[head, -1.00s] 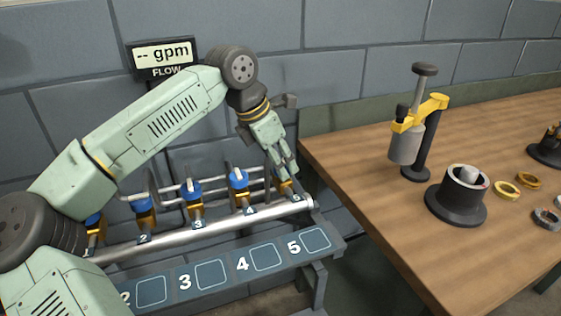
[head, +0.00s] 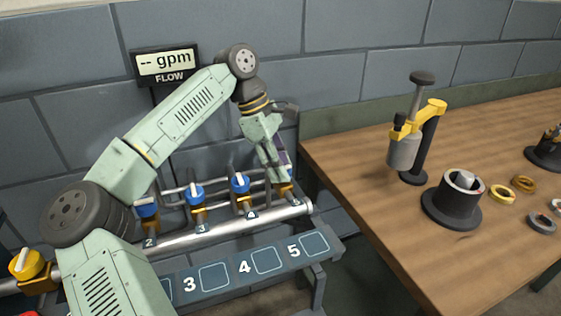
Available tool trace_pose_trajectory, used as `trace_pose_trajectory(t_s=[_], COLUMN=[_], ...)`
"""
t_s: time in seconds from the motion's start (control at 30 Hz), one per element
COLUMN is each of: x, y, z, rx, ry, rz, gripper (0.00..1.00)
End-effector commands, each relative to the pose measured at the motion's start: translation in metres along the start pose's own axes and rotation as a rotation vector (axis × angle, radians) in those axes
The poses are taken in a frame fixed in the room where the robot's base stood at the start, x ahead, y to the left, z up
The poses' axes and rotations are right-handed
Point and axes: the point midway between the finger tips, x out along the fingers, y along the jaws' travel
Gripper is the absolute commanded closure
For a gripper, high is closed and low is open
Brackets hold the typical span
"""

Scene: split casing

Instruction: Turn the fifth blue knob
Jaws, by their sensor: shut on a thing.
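A row of valves with blue knobs and orange bodies runs along a silver pipe, with numbers beside them. The second (head: 147,209), third (head: 196,193) and fourth (head: 240,184) blue knobs show white pointers on top. The fifth valve (head: 285,191) is at the right end of the pipe. My gripper (head: 279,177) points down over it and is shut on its knob, which the fingers almost wholly hide. The knob's angle cannot be told.
A flow display (head: 166,64) on the wall reads "-- gpm". A numbered panel (head: 215,277) lies in front of the pipe. A yellow-topped valve (head: 27,263) is at far left. A wooden table (head: 385,215) with a press stand (head: 419,140), a black holder (head: 453,205) and rings stands to the right.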

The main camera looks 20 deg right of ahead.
Motion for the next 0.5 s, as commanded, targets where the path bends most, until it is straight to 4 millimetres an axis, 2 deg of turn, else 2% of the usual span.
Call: trace_pose_trajectory(t_s=[0.5], x=[0.0006], y=[0.0005], z=[-0.0004], rx=[0.084], ry=[0.001], rz=[-0.035], gripper=[0.94])
